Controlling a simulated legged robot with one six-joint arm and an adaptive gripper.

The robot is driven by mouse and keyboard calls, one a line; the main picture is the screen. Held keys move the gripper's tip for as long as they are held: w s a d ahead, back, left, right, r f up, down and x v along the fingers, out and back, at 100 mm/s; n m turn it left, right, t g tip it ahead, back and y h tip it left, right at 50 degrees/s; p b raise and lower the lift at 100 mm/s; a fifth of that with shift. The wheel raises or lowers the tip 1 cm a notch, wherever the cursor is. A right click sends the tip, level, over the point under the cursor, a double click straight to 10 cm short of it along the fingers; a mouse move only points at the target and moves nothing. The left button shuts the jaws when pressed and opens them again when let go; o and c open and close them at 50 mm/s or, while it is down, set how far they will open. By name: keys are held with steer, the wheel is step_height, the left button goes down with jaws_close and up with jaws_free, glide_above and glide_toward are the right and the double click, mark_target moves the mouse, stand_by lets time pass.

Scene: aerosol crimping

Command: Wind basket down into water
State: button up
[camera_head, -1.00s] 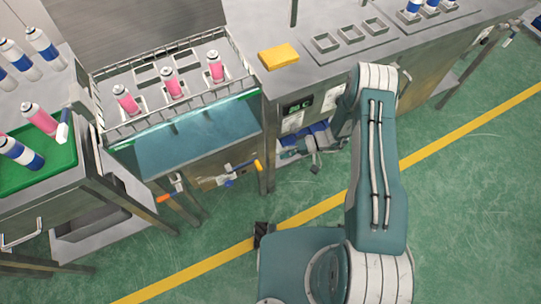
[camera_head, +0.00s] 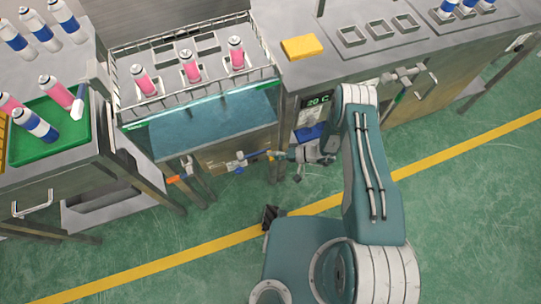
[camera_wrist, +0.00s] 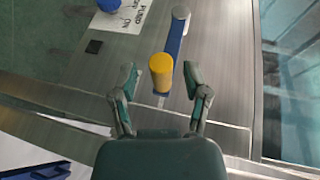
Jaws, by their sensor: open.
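The wire basket (camera_head: 200,96) holds three pink cans and hangs above the tank (camera_head: 210,127) with blue-green water or glass at its front. A crank with a blue arm (camera_wrist: 178,40) and a yellow knob (camera_wrist: 161,72) is on the metal front; its blue arm also shows in the head view (camera_head: 246,156). My gripper (camera_wrist: 159,77) is open, with one finger on each side of the yellow knob in the wrist view. A gap shows between the knob and each finger. In the head view my gripper (camera_head: 283,155) is at the crank's right end.
A yellow sponge (camera_head: 302,47) lies on the counter right of the basket. A green tray (camera_head: 75,150) with cans stands on the left bench. A display reading 20 C (camera_head: 318,101) is on the cabinet front. The floor in front is clear.

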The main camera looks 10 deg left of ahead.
steer(key=shift+s+a+f, duration=0.1)
steer(key=shift+a+f, duration=0.05)
steer(key=shift+a, duration=0.35)
jaws_close()
